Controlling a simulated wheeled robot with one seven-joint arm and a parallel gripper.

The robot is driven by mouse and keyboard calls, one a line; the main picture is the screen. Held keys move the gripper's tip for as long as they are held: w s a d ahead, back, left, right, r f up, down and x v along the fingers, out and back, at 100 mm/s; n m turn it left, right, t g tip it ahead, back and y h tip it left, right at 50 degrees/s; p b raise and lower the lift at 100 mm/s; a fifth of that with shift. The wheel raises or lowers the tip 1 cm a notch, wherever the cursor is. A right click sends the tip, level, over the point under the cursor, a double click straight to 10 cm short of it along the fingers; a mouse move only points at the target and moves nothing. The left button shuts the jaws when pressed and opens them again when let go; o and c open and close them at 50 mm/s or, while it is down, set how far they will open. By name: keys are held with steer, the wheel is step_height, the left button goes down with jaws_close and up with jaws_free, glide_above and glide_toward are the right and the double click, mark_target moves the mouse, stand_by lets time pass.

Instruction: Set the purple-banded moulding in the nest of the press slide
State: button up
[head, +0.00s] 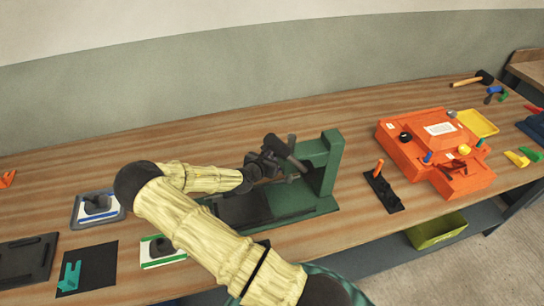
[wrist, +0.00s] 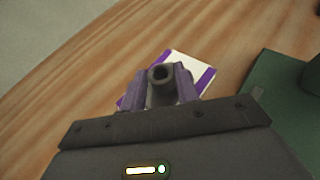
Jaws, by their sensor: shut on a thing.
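My gripper (wrist: 160,90) is shut on the grey hollow boss of the purple-banded moulding (wrist: 190,66) in the wrist view. The moulding's white plate with purple bands shows beyond the fingers, over the wooden bench. Whether the plate touches the bench cannot be told. In the head view my arm reaches to the green press (head: 328,165), with the gripper beside its column; the held moulding cannot be made out there. The press's dark slide (head: 243,208) lies low on its green base, partly behind my arm. The nest is not clearly visible. Green base shows at right in the wrist view (wrist: 275,95).
A blue-banded moulding (head: 85,212) and a green-banded one (head: 150,252) lie at left. A black plate with a teal piece (head: 70,274) and a dark tray (head: 22,262) are nearby. A black strip with an orange peg (head: 379,168) and an orange machine (head: 400,150) stand at right.

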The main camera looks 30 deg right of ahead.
steer(key=o, duration=1.1)
steer(key=shift+o, duration=0.2)
steer(key=b+v, duration=0.2)
steer(key=v, duration=1)
steer(key=shift+r, duration=0.1)
